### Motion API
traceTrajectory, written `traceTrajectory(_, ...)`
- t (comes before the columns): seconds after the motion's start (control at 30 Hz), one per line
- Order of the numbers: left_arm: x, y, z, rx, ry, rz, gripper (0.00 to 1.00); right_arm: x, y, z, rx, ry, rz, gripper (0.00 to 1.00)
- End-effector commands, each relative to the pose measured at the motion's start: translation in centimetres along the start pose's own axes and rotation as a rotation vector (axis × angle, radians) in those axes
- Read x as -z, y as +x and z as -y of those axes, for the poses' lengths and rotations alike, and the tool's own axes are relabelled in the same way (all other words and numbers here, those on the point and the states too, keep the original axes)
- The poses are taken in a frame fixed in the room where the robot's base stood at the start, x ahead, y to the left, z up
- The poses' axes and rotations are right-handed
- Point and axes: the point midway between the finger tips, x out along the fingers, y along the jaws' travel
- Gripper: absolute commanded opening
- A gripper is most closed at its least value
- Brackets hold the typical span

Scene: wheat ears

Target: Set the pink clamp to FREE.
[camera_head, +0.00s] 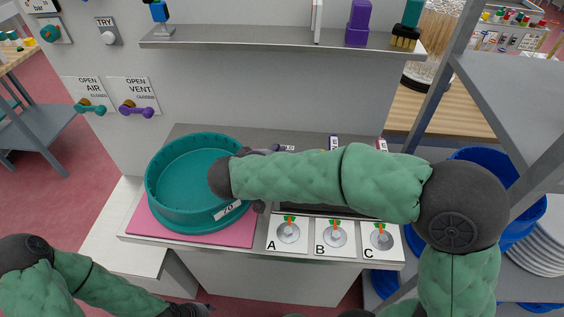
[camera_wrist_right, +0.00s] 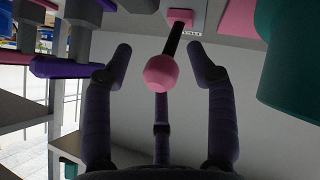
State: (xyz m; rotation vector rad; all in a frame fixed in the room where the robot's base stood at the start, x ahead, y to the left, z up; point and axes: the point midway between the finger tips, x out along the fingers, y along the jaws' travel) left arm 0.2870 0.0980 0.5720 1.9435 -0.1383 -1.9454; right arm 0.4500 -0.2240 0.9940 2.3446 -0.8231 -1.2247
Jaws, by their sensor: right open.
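The pink clamp shows in the right wrist view as a round pink knob (camera_wrist_right: 161,73) on a dark stem, which runs to a pink base (camera_wrist_right: 183,18). A small label beside the base is too small to read. My right gripper (camera_wrist_right: 160,66) is open, with the knob between its spread fingers in that view; I cannot tell whether any finger touches it. In the head view the right gripper (camera_head: 256,178) is at the teal tub's right edge, partly hidden by my arm, and I cannot make out the clamp. My left gripper (camera_head: 187,310) is at the bottom edge, partly cut off.
A teal tub (camera_head: 158,201) stands on a pink mat (camera_head: 165,229) at the bench's left. Cards A (camera_head: 291,245), B (camera_head: 333,250) and C (camera_head: 378,252) lie along the front. A shelf (camera_head: 250,38) crosses above. A grey rack post (camera_head: 438,85) stands at right.

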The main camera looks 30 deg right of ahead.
Motion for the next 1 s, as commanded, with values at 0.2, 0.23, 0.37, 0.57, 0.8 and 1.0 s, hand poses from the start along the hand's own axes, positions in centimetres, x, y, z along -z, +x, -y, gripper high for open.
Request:
traceTrajectory(0.2,0.0,0.0,0.0,0.0,0.0,0.0,0.42,0.0,-4.4,0.1,0.003,-0.003,-0.003,0.57)
traceTrajectory(0.23,0.0,0.0,0.0,0.0,0.0,0.0,0.42,0.0,-4.9,0.1,0.004,-0.003,-0.003,0.57)
traceTrajectory(0.37,0.0,0.0,0.0,0.0,0.0,0.0,0.42,-0.1,-7.2,0.1,0.003,-0.003,-0.001,0.57)
traceTrajectory(0.57,0.0,0.0,0.0,0.0,0.0,0.0,0.42,-0.2,-9.4,0.1,0.0,-0.004,0.003,0.57)
traceTrajectory(0.8,0.0,0.0,0.0,0.0,0.0,0.0,0.42,-0.2,-10.1,0.1,-0.001,-0.004,0.005,0.57)
traceTrajectory(1.0,0.0,0.0,0.0,0.0,0.0,0.0,0.42,-0.2,-10.1,0.1,-0.001,-0.004,0.005,0.57)
